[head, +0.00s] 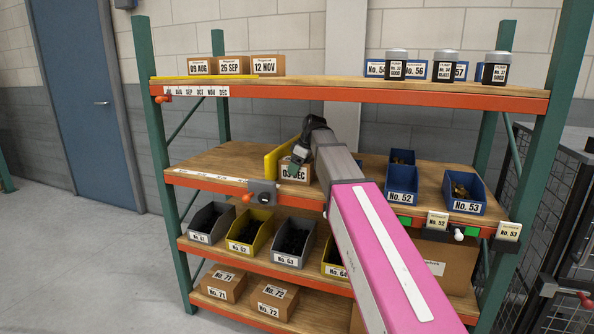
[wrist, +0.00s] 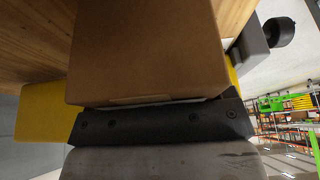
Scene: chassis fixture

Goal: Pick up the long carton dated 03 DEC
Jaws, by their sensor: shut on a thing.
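The long carton dated 03 DEC (head: 294,172) is a brown box with a white label on its front. It is at the middle shelf, beside a yellow upright plate (head: 281,155). My gripper (head: 301,157) is at the carton, partly hiding its upper right in the head view. In the wrist view the carton (wrist: 145,55) fills the middle, against a dark gripper finger (wrist: 160,122); the other finger is not clear. My gripper is shut on the carton. Whether the carton touches the shelf board is hard to tell.
Cartons dated 09 AUG (head: 199,66), 26 SEP (head: 232,65) and 12 NOV (head: 267,65) stand on the top shelf. Blue bins No. 52 (head: 401,184) and No. 53 (head: 463,193) stand right of my arm. A grey device (head: 262,192) sits on the middle shelf's front edge.

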